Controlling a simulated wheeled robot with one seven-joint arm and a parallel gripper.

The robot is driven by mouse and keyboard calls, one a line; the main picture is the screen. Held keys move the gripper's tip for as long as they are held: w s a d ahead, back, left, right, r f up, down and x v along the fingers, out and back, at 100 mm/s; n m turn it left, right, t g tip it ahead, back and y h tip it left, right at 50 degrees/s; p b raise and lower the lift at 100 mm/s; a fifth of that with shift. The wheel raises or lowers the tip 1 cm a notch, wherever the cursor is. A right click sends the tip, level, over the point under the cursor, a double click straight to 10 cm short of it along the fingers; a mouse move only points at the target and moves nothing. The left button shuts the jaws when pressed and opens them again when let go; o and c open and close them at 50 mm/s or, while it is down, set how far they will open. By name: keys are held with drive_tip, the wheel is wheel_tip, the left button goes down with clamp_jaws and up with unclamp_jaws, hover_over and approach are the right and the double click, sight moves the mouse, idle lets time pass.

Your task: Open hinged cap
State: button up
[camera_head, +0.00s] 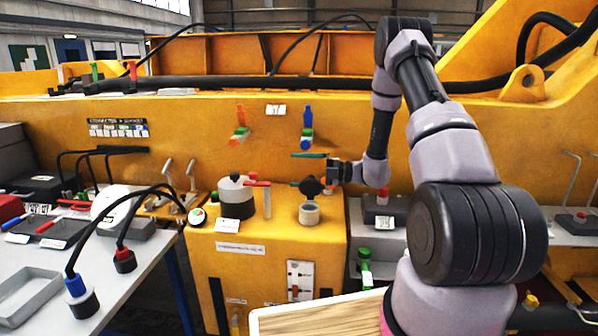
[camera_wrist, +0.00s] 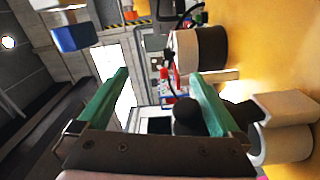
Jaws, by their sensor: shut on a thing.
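The hinged cap (camera_head: 312,187) is a dark round piece above a short pale cylinder (camera_head: 309,213) on the yellow pedestal. It looks raised and tilted off the cylinder's mouth. My gripper (camera_head: 308,169) reaches in from the right with its teal fingers one above the other at the cap. The fingers stand well apart, and the lower one is against the cap. In the wrist view, my gripper (camera_wrist: 160,88) has a dark round knob (camera_wrist: 187,117) beside its right finger. The pale cylinder (camera_wrist: 285,143) is at the right edge. The finger partly hides the cap.
A white and black drum (camera_head: 234,192) and a red-handled lever (camera_head: 258,184) stand left of the cap on the pedestal (camera_head: 300,250). A grey table (camera_head: 120,285) with cables is at left.

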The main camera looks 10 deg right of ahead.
drive_tip(key=f+v, duration=0.2)
drive_tip(key=v, duration=1)
drive_tip(key=shift+d, duration=0.2)
idle(0.5)
drive_tip(key=shift+f, duration=0.1)
